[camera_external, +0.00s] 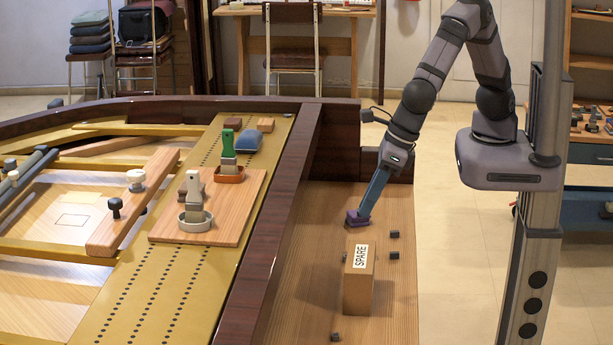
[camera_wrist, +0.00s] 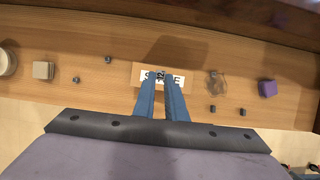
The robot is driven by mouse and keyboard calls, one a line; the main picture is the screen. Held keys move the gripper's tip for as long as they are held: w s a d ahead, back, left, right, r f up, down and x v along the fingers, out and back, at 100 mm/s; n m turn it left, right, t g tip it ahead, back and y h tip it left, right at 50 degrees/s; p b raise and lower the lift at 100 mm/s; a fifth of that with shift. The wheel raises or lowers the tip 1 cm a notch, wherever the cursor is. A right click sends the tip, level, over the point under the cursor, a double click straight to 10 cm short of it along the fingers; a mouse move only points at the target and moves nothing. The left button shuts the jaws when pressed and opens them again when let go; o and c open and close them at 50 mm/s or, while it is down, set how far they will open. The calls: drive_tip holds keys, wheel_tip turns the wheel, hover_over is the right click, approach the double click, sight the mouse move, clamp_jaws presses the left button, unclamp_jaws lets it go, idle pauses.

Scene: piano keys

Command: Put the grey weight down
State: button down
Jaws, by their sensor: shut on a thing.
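My gripper (camera_external: 362,216) has its long blue fingers angled down over the wooden bench. In the wrist view my gripper (camera_wrist: 160,77) is shut, with a small dark grey weight (camera_wrist: 160,74) between the fingertips. The tips are in line with the wooden box (camera_wrist: 135,74) labelled SPARE and cover the middle of its label. In the external view the SPARE box (camera_external: 357,293) stands upright on the bench (camera_external: 390,310), lower in the picture than the fingertips. I cannot tell whether the weight touches the box. The weight is not distinct in the external view.
A purple block (camera_wrist: 267,88) sits on the bench, behind the fingertips in the external view. Several small dark cubes, one here (camera_external: 394,255), lie around the box. A dark wooden rail (camera_external: 270,240) runs along the left. A beige block (camera_wrist: 43,70) lies at the wrist view's left.

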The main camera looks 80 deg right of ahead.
sight(360, 258)
drive_tip(key=shift+f, duration=5.05)
drive_tip(key=shift+f, duration=0.15)
drive_tip(key=c, duration=1.8)
unclamp_jaws()
drive_tip(key=v, duration=1.2)
drive_tip(key=shift+b, duration=0.3)
